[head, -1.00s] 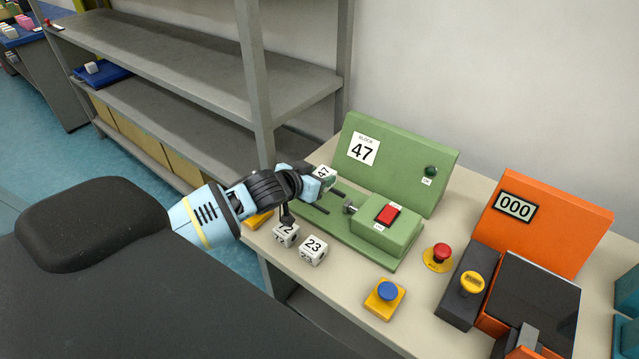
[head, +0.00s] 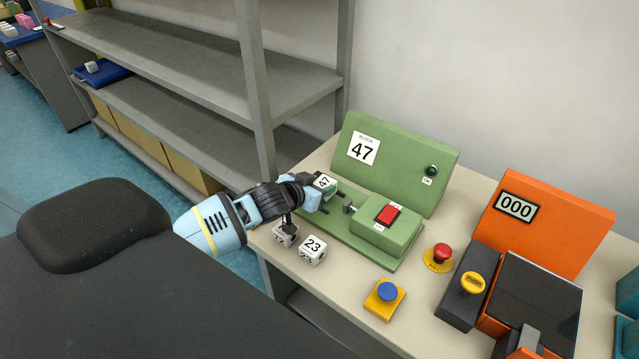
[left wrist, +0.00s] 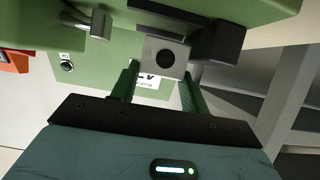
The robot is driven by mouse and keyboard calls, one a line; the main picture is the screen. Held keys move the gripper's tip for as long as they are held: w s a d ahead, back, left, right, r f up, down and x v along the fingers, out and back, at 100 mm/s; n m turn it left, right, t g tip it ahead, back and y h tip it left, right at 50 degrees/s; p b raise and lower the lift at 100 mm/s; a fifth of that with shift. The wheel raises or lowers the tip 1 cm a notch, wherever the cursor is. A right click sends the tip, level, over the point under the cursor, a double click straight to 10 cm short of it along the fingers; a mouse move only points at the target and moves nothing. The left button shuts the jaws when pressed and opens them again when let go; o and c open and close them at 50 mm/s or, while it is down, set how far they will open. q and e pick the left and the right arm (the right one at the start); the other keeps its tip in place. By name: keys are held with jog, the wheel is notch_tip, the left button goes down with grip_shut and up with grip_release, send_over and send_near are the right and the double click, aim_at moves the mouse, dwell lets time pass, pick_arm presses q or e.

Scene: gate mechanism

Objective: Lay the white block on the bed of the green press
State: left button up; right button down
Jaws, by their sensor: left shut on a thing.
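The white block marked 47 (head: 324,182) is held in my left gripper (head: 317,190), at the left end of the green press (head: 375,228). It is over the press bed; I cannot tell whether it touches the bed. In the left wrist view a pale block with a dark round spot (left wrist: 176,71) shows between the fingers. The press's back panel carries a sign reading 47 (head: 362,148), and a metal plunger (head: 349,208) points toward the block. My right gripper is not in view.
White blocks (head: 313,249) stand in front of the press, one marked 23, the other (head: 284,236) partly behind my gripper. A blue button (head: 387,292), a red stop button (head: 441,253) and an orange machine (head: 543,222) stand to the right. A grey shelf (head: 210,80) is at left.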

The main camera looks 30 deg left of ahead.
pick_arm(q)
jog(key=shift+f, duration=0.15)
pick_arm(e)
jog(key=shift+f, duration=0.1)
pick_arm(q)
jog(key=o, duration=1.2)
jog(key=shift+f, duration=0.15)
jog(key=shift+c, duration=0.2)
jog(key=shift+r, duration=0.5)
jog(key=shift+s+r, duration=0.2)
jog(key=shift+r, duration=0.1)
jog(key=p+v, duration=0.1)
jog(key=v, duration=1)
jog(key=shift+s+r+p, duration=0.2)
jog(key=shift+p, duration=0.1)
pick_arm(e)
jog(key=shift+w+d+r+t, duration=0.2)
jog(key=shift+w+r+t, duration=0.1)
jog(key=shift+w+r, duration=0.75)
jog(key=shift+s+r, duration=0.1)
